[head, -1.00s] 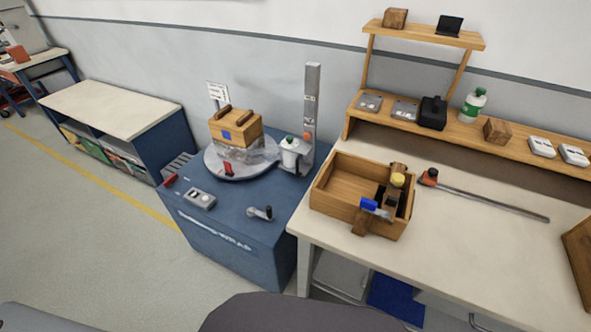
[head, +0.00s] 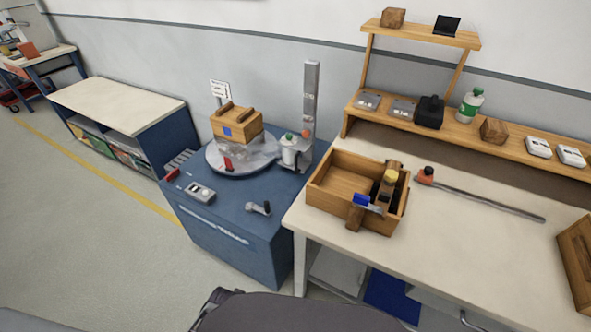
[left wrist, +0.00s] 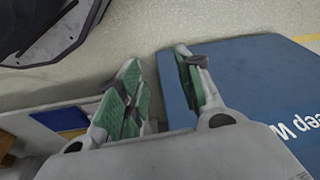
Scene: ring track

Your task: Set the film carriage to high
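The film carriage (head: 302,157) sits low on the upright grey mast (head: 311,100) at the back right of the blue wrapping machine (head: 228,207). It bears a white film roll (head: 289,152) with a green top. An orange spot (head: 306,133) shows on the mast just above it. My right gripper is out of view.
A control box (head: 197,192) and a crank handle (head: 259,208) are on the machine's top. To the right, a workbench (head: 450,245) holds a wooden tool tray (head: 338,181) and a long rod (head: 490,202). The floor at the left is free.

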